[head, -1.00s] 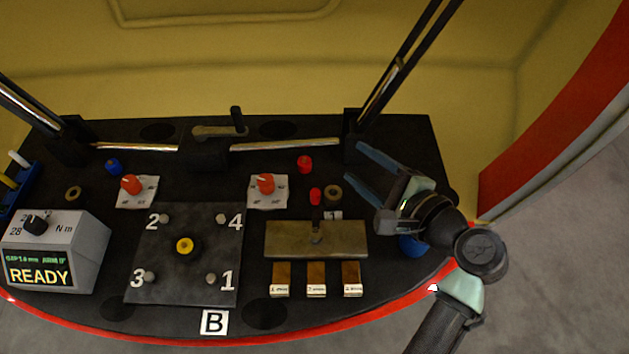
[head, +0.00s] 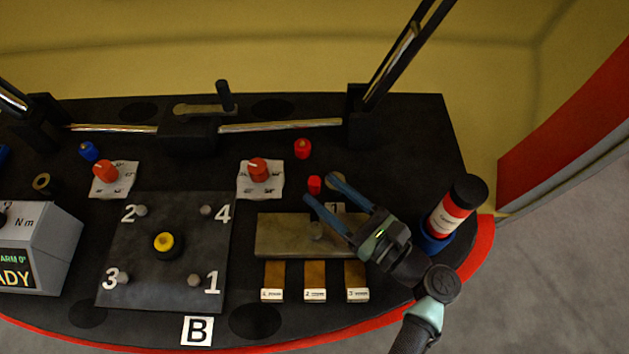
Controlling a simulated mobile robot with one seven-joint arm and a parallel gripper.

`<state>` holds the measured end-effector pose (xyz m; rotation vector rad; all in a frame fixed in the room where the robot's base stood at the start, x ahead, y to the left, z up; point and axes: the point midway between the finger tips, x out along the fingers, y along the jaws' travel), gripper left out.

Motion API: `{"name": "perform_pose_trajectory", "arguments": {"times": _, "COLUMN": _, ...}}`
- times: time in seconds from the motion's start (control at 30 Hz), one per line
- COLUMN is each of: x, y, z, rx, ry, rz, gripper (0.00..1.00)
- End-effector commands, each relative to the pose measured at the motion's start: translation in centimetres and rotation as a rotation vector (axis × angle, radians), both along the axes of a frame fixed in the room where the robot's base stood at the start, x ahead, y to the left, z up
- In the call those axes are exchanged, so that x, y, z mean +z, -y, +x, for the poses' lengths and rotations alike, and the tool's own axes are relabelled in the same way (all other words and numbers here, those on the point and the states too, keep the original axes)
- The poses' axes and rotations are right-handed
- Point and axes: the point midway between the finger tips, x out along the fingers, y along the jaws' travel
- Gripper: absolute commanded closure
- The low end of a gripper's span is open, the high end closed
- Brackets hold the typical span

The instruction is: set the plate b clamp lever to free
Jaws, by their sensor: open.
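Plate B (head: 185,222) is a dark square plate with bolts numbered 1 to 4 and a yellow-centred knob (head: 166,244). A white "B" label (head: 197,331) lies in front of it. Behind it, a lever with an upright black handle (head: 225,97) sits on a flat bar over the rail block. Two red pointer knobs, left (head: 106,171) and right (head: 258,169), stand on white marked cards. No label shows which is the clamp lever. My gripper (head: 320,189) is open and empty, right of plate B, its fingers near a small red cylinder (head: 314,185).
A brass-coloured plate (head: 280,235) lies partly under my gripper, with three labelled blocks (head: 315,280) in front. A red-labelled bottle (head: 452,215) stands in a blue ring at right. The READY-type display box (head: 40,245) is at left. Metal rails (head: 280,126) cross the back.

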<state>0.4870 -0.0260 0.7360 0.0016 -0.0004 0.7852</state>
Motion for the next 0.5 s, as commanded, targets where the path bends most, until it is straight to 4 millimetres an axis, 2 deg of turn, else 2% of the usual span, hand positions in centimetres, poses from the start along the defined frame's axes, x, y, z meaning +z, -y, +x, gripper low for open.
{"name": "perform_pose_trajectory", "arguments": {"times": 0.03, "x": -0.1, "y": -0.7, "z": 0.6, "rx": 0.004, "ry": 0.001, "rz": -0.001, "gripper": 0.43}}
{"name": "perform_pose_trajectory", "arguments": {"times": 0.2, "x": -0.1, "y": -2.0, "z": 2.0, "rx": 0.001, "ry": 0.000, "rz": -0.001, "gripper": 0.43}}
{"name": "perform_pose_trajectory", "arguments": {"times": 0.5, "x": 0.0, "y": -2.5, "z": 2.4, "rx": 0.001, "ry": 0.000, "rz": -0.001, "gripper": 0.43}}
